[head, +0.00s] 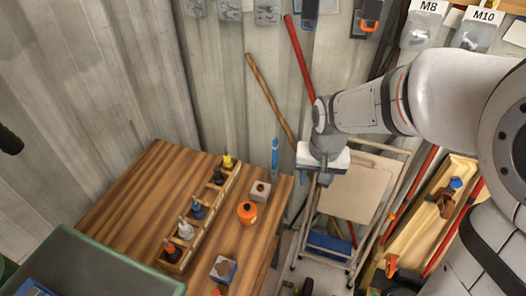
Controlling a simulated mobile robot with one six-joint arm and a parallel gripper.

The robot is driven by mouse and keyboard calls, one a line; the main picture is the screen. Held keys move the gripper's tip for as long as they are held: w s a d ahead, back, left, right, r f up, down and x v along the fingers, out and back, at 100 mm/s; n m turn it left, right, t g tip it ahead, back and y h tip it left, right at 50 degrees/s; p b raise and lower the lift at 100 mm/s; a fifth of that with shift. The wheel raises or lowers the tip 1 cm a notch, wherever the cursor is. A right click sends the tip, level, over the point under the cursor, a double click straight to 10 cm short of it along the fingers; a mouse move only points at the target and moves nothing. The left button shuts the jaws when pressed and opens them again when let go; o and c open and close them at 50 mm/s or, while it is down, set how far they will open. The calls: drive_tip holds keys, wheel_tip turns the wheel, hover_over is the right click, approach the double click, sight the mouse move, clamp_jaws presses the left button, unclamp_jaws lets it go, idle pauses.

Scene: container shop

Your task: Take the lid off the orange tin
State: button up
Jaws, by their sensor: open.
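The orange tin (247,213) stands upright on the wooden table (135,205), near the table's right side. A small dark knob shows on top of it, so its lid appears to be on; the seam cannot be made out. My gripper (325,177) is up and to the right of the tin, beyond the table's right edge, in front of a folding frame. It is apart from the tin, open, and holds nothing that I can see. Its fingertips are small and hard to make out.
A wooden rack (208,222) with several small bottles stands left of the tin. One small block (260,191) lies behind the tin and another (223,269) in front. A blue upright object (274,157) is at the back corner. A green bin (85,262) is front left.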

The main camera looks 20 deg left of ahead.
drive_tip(key=a+f+p, duration=0.2)
drive_tip(key=a+f, duration=0.1)
drive_tip(key=a, duration=0.6)
drive_tip(key=n+g+p, duration=0.1)
approach(247, 205)
drive_tip(key=shift+s+d+f+h, duration=0.15)
drive_tip(key=shift+s+f+h, duration=0.1)
drive_tip(key=shift+f+h, duration=0.1)
drive_tip(key=shift+s+a+f, duration=0.1)
drive_tip(key=shift+a+f, duration=0.1)
drive_tip(key=shift+f, duration=0.15)
drive_tip(key=shift+w+a+f+p, duration=0.15)
drive_tip(key=shift+f+p, duration=0.45)
drive_tip(key=shift+f, duration=1.25)
drive_tip(key=shift+w+f+p, duration=0.15)
drive_tip(key=shift+f+p, duration=0.45)
drive_tip(key=shift+f, duration=1.25)
drive_tip(key=shift+c, duration=0.3)
clamp_jaws()
